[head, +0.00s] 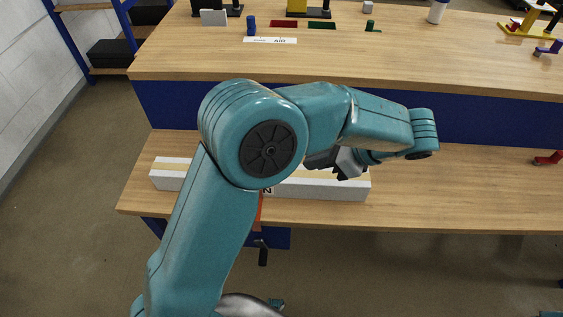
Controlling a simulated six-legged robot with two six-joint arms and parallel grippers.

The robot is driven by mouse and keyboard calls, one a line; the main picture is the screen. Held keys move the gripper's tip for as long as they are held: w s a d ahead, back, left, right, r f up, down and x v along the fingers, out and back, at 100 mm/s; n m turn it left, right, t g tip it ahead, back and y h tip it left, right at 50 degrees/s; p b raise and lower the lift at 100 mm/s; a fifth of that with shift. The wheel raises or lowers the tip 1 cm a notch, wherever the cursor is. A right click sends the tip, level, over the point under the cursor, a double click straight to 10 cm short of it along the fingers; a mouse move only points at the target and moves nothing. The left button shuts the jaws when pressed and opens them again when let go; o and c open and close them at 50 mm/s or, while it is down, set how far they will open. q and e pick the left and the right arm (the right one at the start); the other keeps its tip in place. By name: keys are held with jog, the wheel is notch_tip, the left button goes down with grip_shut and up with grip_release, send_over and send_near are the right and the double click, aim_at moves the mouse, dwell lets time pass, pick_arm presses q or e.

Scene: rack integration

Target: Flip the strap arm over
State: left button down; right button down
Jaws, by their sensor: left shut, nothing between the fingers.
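My left gripper (345,167) is at the end of the teal arm, over the right part of a long white block (330,190) on the lower bench. It is shut and empty. Its fingers are small and partly hidden by the arm, and I cannot tell whether they touch the block. I cannot clearly pick out the strap arm. An orange part (257,213) with a dark handle (263,254) hangs at the bench's front edge, partly behind my arm. I cannot tell whether it is the strap arm.
The lower bench top (460,190) is clear right of the block, up to a red part (548,158). The raised bench top (190,62) holds a blue cylinder (251,26), coloured plates, a white bottle (437,11) and yellow fixtures. A blue shelf stands at left.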

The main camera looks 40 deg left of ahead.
pick_arm(q)
jog(key=x, duration=0.6)
jog(key=shift+s+a+b, duration=0.1)
jog(key=shift+b, duration=0.2)
jog(key=a, duration=0.3)
jog(key=shift+s, duration=0.25)
jog(key=shift+s+a, duration=0.2)
jog(key=shift+a, duration=0.25)
jog(key=shift+w+d, duration=0.1)
jog(key=shift+s+a+r+p, duration=0.2)
jog(key=shift+s+a+p, duration=0.3)
jog(key=shift+s+p, duration=0.2)
jog(key=shift+s+a+f, duration=0.15)
jog(key=shift+f, duration=0.1)
